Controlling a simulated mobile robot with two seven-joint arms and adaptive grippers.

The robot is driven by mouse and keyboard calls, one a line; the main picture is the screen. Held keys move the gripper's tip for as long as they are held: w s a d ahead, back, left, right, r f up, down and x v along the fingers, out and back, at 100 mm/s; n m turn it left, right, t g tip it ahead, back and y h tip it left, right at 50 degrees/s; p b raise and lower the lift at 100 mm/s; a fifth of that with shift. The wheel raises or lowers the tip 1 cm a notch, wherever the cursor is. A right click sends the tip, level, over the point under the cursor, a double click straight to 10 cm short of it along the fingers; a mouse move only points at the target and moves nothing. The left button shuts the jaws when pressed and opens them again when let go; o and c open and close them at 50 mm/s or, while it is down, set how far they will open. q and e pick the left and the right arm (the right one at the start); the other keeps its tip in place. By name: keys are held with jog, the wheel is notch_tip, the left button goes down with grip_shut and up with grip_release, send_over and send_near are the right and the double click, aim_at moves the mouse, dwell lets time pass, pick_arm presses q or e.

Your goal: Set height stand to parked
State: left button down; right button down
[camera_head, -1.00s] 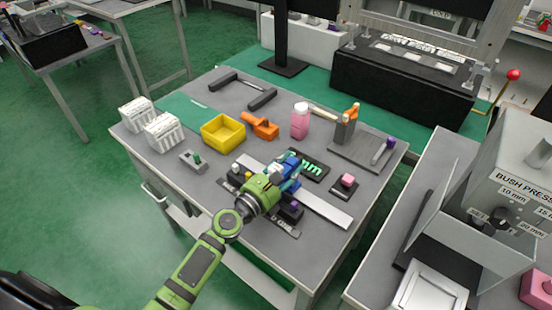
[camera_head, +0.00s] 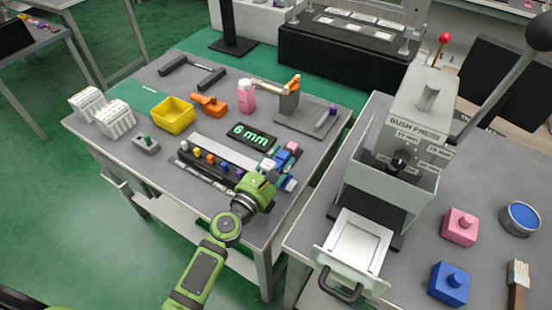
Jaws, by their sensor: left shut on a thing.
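My left gripper (camera_head: 276,174) is at the right end of a long pale plate (camera_head: 222,151) on the grey bench. It is shut on a blue part (camera_head: 282,155), mostly hidden behind the fingers. A dark strip with several coloured knobs (camera_head: 210,164) lies along the plate's front. A black display (camera_head: 252,137) behind the plate reads "6 mm" in green. A grey post with an orange-topped lever (camera_head: 289,100) stands on a grey base plate at the back right. No label shows which fixture is the height stand. My right gripper is not in view.
A pink block (camera_head: 294,146) is close beside the blue part. A yellow bin (camera_head: 173,115), orange tool (camera_head: 210,104) and pink bottle (camera_head: 247,96) stand farther back. The bush press (camera_head: 414,142) is on a separate bench to the right, across a gap.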

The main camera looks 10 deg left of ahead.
pick_arm(q)
jog(key=shift+s+d+f, duration=0.2)
jog(key=shift+s+f, duration=0.05)
jog(key=shift+f, duration=0.35)
jog(key=c, duration=0.7)
grip_release()
jog(key=shift+g, duration=0.3)
jog(key=shift+w+d+r, duration=0.1)
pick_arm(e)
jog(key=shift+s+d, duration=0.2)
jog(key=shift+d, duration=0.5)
pick_arm(q)
jog(key=shift+r, duration=0.1)
jog(key=shift+r, duration=0.1)
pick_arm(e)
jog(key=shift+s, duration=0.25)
pick_arm(q)
jog(key=v, duration=1.2)
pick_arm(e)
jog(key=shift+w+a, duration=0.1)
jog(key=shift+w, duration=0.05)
